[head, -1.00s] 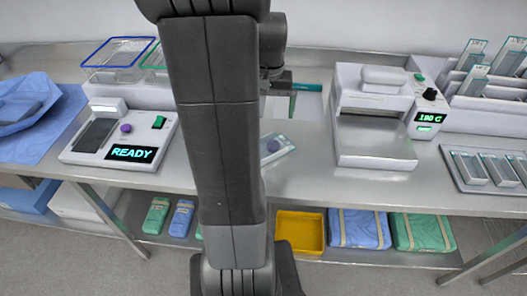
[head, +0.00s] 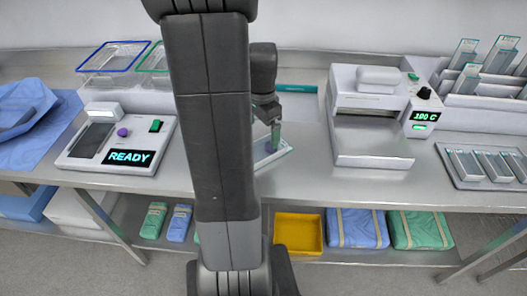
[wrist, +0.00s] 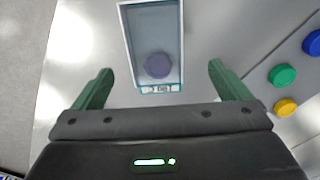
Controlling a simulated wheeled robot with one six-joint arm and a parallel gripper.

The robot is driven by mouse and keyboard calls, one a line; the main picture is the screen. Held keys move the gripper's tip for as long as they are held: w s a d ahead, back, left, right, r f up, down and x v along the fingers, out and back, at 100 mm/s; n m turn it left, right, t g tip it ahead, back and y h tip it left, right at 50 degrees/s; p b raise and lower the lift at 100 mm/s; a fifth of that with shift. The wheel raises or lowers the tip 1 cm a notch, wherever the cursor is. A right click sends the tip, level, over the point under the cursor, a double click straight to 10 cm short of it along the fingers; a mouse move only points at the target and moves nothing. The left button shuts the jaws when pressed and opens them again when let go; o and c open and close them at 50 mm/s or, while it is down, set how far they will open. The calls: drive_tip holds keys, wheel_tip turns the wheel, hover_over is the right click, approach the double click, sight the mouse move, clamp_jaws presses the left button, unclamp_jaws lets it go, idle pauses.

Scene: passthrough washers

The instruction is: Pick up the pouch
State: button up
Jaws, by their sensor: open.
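The pouch is a clear, flat rectangular packet with a pale blue-green edge and a purple disc inside, lying on the steel bench. It shows in the wrist view (wrist: 152,30), with its labelled end towards me. In the head view the pouch (head: 262,162) shows only partly, beside my dark arm. My gripper (head: 275,143) is above it in the head view, its green jaws pointing down. In the wrist view the two jaws are wide apart, one on each side of the pouch's near end. Nothing is between them in their grip.
A sealer-like machine (head: 372,125) reading 180 C stands right of the pouch. A console (head: 118,142) reading READY is at left. A tray (head: 500,183) and upright racks are at far right. A yellow bin (head: 298,250) sits on the lower shelf. My arm hides the bench's middle.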

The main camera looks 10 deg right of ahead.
sight(264, 148)
drive_tip(key=shift+s+d+f+p, duration=0.1)
drive_tip(key=shift+s+f+p, duration=0.05)
drive_tip(key=shift+f, duration=1.7)
drive_tip(key=shift+s+d+f+p, duration=0.1)
drive_tip(key=shift+s+f+p, duration=0.05)
drive_tip(key=shift+f, duration=1.65)
drive_tip(key=c, duration=1.1)
